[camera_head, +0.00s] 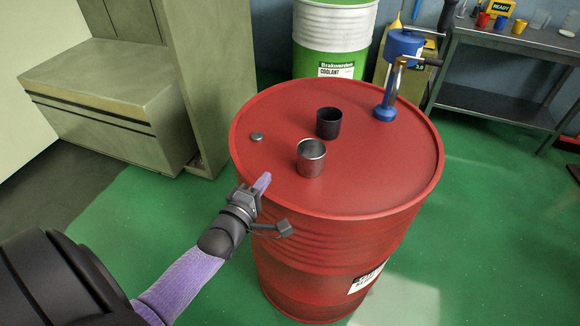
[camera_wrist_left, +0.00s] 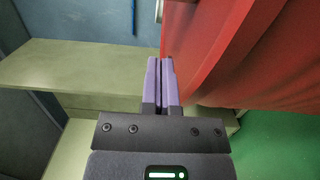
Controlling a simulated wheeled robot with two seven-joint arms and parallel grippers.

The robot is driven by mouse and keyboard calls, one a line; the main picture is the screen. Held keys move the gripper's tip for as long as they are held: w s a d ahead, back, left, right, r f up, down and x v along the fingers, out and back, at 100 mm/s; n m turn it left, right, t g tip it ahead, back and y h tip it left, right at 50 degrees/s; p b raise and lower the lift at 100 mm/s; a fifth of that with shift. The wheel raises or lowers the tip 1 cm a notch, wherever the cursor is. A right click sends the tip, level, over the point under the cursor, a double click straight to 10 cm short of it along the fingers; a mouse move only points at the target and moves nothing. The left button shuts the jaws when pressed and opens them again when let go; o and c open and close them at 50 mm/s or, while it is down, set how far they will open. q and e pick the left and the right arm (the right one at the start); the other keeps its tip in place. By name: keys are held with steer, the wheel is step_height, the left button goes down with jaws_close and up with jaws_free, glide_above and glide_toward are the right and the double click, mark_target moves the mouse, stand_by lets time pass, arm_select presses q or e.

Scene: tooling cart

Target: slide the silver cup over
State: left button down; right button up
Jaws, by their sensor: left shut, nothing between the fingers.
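The silver cup (camera_head: 311,158) stands upright on the top of a red drum (camera_head: 385,165), near its front left part. A dark cup (camera_head: 328,122) stands upright just behind it and slightly to the right. My left gripper (camera_head: 264,182) is at the drum's front left rim, left of and nearer than the silver cup, apart from it. Its purple fingers are shut with nothing between them, also in the left wrist view (camera_wrist_left: 160,82). The silver cup does not show in the wrist view. My right gripper is not in view.
A small metal bung (camera_head: 257,137) sits on the drum top at left. A blue hand pump (camera_head: 385,112) stands at the back right of the top. A green and white coolant drum (camera_head: 333,40) is behind. The front right of the drum top is clear.

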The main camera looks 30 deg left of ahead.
mark_target(289, 179)
arm_select(q)
steer(key=w, duration=0.2)
steer(key=w+b, duration=0.1)
steer(key=shift+w+a+f, duration=0.1)
steer(key=shift+w+a, duration=0.15)
steer(key=shift+w, duration=0.15)
steer(key=shift+w+d, duration=0.85)
steer(key=shift+w, duration=0.2)
steer(key=shift+w+d, duration=0.35)
steer(key=shift+w, duration=0.1)
